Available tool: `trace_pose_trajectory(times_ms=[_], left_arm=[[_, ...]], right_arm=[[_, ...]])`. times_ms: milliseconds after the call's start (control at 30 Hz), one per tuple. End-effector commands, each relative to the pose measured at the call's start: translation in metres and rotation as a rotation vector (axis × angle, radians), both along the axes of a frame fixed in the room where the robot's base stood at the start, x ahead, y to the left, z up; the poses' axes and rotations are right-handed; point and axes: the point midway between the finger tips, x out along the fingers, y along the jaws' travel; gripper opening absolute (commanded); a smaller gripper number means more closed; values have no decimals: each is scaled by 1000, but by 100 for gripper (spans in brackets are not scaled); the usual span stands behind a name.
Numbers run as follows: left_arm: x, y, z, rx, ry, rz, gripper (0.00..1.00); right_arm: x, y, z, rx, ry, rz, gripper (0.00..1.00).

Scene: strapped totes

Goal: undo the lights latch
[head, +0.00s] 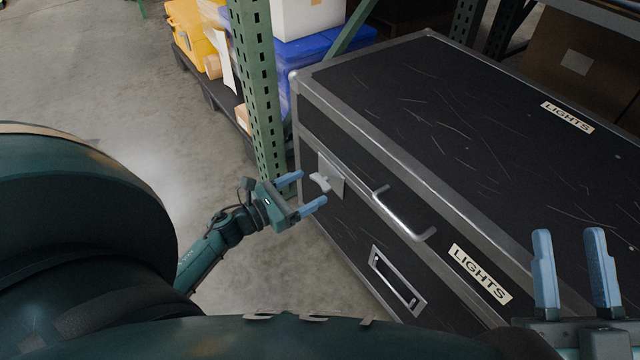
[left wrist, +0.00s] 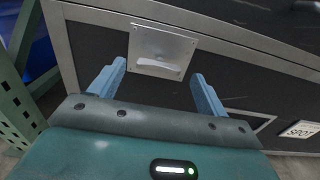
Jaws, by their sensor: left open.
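The lights case (head: 420,100) is a large black box with silver edges and LIGHTS labels on its lid and front. Its latch (head: 321,181) is a silver plate with a small turn-piece, at the left end of the front face, across the lid seam. My left gripper (head: 304,192) is open just in front of the latch, fingers pointing at it. In the left wrist view the latch (left wrist: 160,55) lies ahead, between and beyond the two blue fingertips, with no visible contact. My right gripper (head: 574,240) is open and empty over the case's near right part.
A silver bar handle (head: 405,218) sticks out right of the latch, with a recessed handle (head: 397,281) below. A green rack post (head: 262,90) stands close left of the case. Concrete floor (head: 120,70) is clear at left.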

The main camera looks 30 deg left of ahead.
Motion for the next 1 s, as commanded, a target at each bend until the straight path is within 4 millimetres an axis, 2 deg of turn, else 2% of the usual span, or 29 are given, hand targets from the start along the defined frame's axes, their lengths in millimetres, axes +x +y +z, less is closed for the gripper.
trace_pose_trajectory(times_ms=[100, 233, 400, 667, 1000], left_arm=[[20, -8, -1, 1, -3, -1, 76], [34, -14, -1, -1, -1, 0, 76], [41, -17, 0, 0, 1, 1, 76], [41, -17, 0, -1, 1, 1, 76], [41, -17, 0, -1, 1, 1, 48]], right_arm=[[1, 0, 3, -6, -41, 1, 36], [1, -1, 7, -11, -72, 0, 36], [1, -1, 10, -11, -89, 1, 36], [2, -1, 13, -11, -100, 1, 36], [2, -1, 13, -11, -99, 0, 36]])
